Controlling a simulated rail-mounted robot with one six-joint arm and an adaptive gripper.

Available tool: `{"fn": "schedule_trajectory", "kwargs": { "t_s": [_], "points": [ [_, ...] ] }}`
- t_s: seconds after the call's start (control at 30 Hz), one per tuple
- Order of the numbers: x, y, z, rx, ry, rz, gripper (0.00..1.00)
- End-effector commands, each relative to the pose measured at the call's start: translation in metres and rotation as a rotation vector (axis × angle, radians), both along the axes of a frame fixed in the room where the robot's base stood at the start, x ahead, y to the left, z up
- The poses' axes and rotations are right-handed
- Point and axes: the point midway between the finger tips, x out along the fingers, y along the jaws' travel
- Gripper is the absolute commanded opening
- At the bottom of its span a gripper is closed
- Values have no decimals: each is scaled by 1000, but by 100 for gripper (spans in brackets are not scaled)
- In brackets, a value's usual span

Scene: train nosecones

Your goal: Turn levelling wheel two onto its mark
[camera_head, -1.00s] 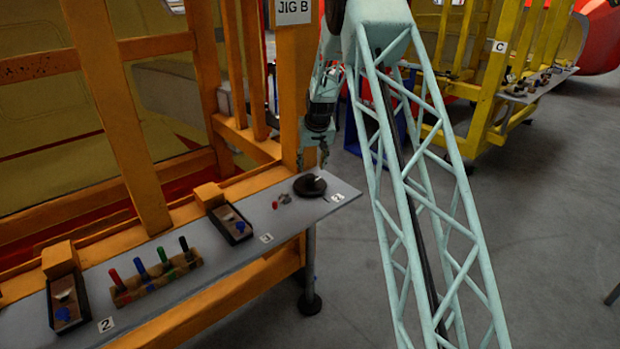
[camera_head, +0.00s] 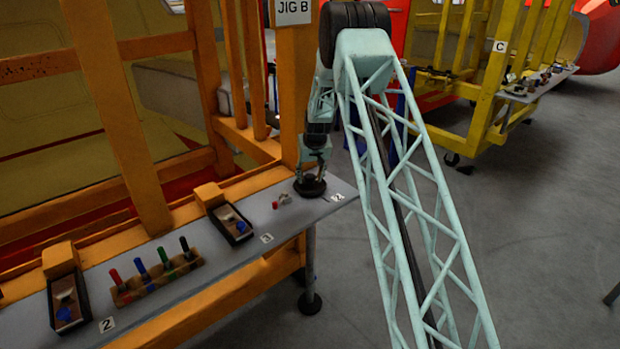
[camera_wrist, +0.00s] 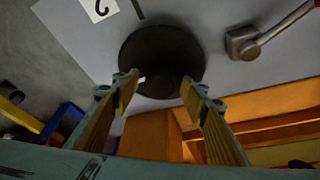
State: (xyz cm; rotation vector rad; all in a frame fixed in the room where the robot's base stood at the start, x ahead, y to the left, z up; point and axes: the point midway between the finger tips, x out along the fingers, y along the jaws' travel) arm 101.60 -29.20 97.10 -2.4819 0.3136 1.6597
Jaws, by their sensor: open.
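Levelling wheel two is a black round disc (camera_head: 310,188) at the right end of the grey shelf, near a white label "2" (camera_head: 338,197). In the wrist view the wheel (camera_wrist: 158,45) lies just beyond my fingertips, with a raised dark hub between them. A short dark line (camera_wrist: 138,9) on the shelf sits near the wheel's rim, beside the label (camera_wrist: 99,9). My gripper (camera_wrist: 160,86) is open, with one finger on each side of the hub. I cannot tell whether the fingers touch it. In the head view my gripper (camera_head: 313,174) hides part of the wheel.
A small lever with a red tip (camera_head: 277,204) is left of the wheel; its metal body (camera_wrist: 242,43) shows in the wrist view. Further left are black trays (camera_head: 231,224) and a rack of coloured pegs (camera_head: 158,280). An orange jig post (camera_head: 293,90) stands close behind.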

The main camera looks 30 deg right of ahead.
Motion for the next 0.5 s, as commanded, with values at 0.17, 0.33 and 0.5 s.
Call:
{"fn": "schedule_trajectory", "kwargs": {
  "t_s": [0.17,0.33,0.5],
  "points": [
    [2,0,-3,0,-1,0,40],
    [2,-1,-4,0,-1,0,40],
    [2,0,-4,0,-1,0,36]
  ]
}}
